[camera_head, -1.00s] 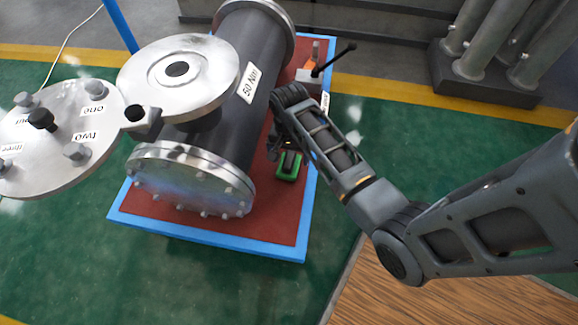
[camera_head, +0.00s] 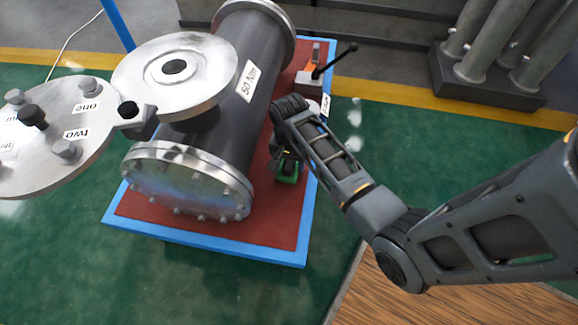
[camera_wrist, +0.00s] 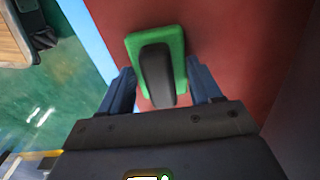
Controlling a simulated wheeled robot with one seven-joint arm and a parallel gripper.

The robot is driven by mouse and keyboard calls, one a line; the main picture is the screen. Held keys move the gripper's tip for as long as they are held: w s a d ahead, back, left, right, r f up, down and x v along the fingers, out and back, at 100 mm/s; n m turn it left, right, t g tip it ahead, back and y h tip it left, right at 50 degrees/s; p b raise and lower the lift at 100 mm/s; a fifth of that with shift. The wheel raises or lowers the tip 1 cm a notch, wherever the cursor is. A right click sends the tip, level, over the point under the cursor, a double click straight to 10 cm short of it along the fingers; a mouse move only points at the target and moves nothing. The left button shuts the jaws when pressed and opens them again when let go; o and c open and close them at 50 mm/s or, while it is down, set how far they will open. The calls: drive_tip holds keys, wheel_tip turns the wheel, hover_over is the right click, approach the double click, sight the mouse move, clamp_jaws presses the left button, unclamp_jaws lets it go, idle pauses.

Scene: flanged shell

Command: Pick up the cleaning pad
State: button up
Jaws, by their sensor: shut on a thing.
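The cleaning pad (camera_wrist: 176,44) is green with a black handle (camera_wrist: 157,75) on top. In the wrist view it lies between the two fingers of my gripper (camera_wrist: 162,88), which is shut on it. In the head view the green pad (camera_head: 288,170) shows over the red table top, beside the dark shell, partly hidden by my arm. My gripper (camera_head: 288,158) is mostly hidden behind my own wrist there. I cannot tell for sure whether the pad is clear of the surface.
The flanged shell (camera_head: 222,110) stands left of my gripper on a red table top (camera_head: 265,222) with a blue edge (camera_head: 205,246). A bolted round cover (camera_head: 60,150) is at the left. A grey tool with a black lever (camera_head: 312,78) is behind. Green floor is free at the right.

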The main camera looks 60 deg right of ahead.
sight(289, 161)
drive_tip(key=shift+c, duration=1.1)
drive_tip(key=shift+r, duration=0.15)
wheel_tip(289, 161, up, 4)
drive_tip(key=p, duration=0.3)
drive_tip(key=s+d+r+p, duration=0.4)
drive_tip(key=s+d+r, duration=0.2)
drive_tip(key=s+d, duration=0.1)
drive_tip(key=shift+s+d+r, duration=0.35)
drive_tip(key=shift+s+d, duration=0.05)
drive_tip(key=shift+d, duration=0.4)
